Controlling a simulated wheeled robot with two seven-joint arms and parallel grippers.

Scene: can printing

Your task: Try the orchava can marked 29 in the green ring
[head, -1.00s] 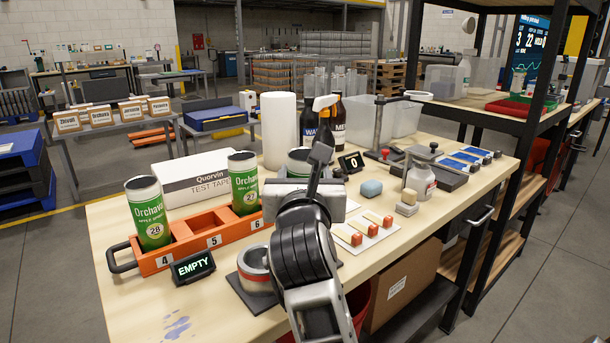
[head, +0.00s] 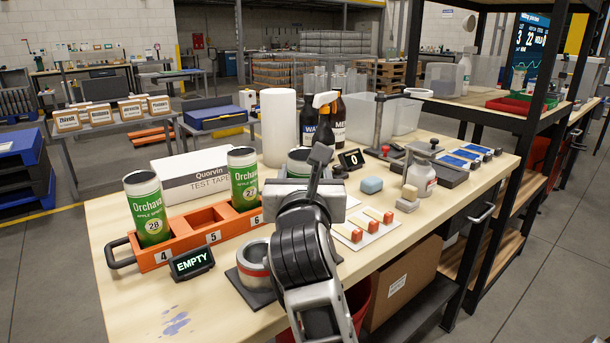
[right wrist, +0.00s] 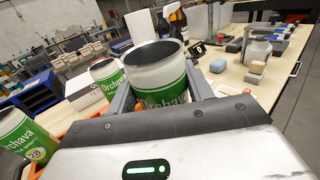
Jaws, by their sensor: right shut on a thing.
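My right gripper (head: 310,190) is over the middle of the workbench, shut on a green and white Orchava can (right wrist: 160,85). The can is upright between the fingers, its open top facing up; its number is hidden. In the head view the gripper covers most of it, and only its top (head: 298,157) shows. A grey ring (head: 254,258) with a red band sits on a dark base, left of my right wrist. I cannot make out a green ring; my arm hides part of the bench. My left gripper is not in view.
An orange rack (head: 184,256) holds a can marked 28 (head: 146,210) in slot 4 and one marked 27 (head: 243,180) in slot 6; slot 5 is empty. An EMPTY display (head: 191,263) stands in front. A white box (head: 190,174), bottles and a sponge (head: 371,185) are nearby.

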